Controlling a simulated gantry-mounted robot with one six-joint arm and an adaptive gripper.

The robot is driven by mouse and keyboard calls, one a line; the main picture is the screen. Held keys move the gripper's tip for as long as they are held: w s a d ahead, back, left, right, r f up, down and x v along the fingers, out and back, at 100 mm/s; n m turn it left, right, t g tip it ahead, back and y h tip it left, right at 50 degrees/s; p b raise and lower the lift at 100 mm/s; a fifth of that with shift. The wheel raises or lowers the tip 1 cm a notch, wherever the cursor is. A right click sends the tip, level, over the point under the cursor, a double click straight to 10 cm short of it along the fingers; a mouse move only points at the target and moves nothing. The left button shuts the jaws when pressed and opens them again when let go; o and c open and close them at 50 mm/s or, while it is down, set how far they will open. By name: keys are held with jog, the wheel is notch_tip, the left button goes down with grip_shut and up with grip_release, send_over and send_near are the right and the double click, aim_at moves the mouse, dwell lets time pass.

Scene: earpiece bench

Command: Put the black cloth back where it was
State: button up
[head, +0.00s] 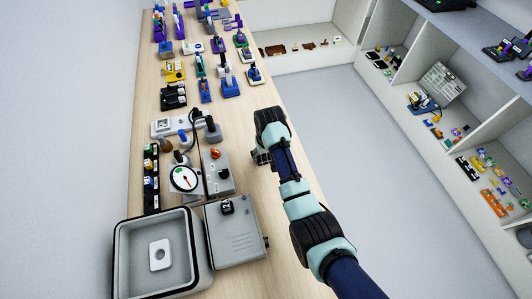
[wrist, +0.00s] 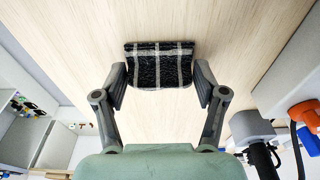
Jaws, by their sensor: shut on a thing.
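The black cloth (wrist: 158,66), dark with pale stripes, shows in the wrist view between the two fingers of my gripper (wrist: 160,80). The fingers are shut on its left and right sides. Pale wooden bench surface lies behind it; I cannot tell whether the cloth touches the bench. In the head view my gripper (head: 261,157) is at the right edge of the bench, largely hidden by my arm, and the cloth cannot be made out there.
Left of my gripper stand a grey box with an orange knob (head: 217,170) and a round dial gauge (head: 184,178). A grey case (head: 236,232) and a grey bin (head: 120,250) are nearer. Several small tools stand farther up the bench (head: 250,130). Shelves (head: 440,130) line the right.

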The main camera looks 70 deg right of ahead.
aim_at(267, 161)
jog(key=shift+f, duration=0.15)
jog(key=o, duration=1)
jog(key=r, duration=0.4)
jog(key=a+r+p, duration=0.1)
jog(key=r, duration=0.3)
jog(key=s+r, duration=0.1)
jog(key=r, duration=0.3)
jog(key=shift+a+r, duration=0.15)
jog(key=shift+r, duration=0.05)
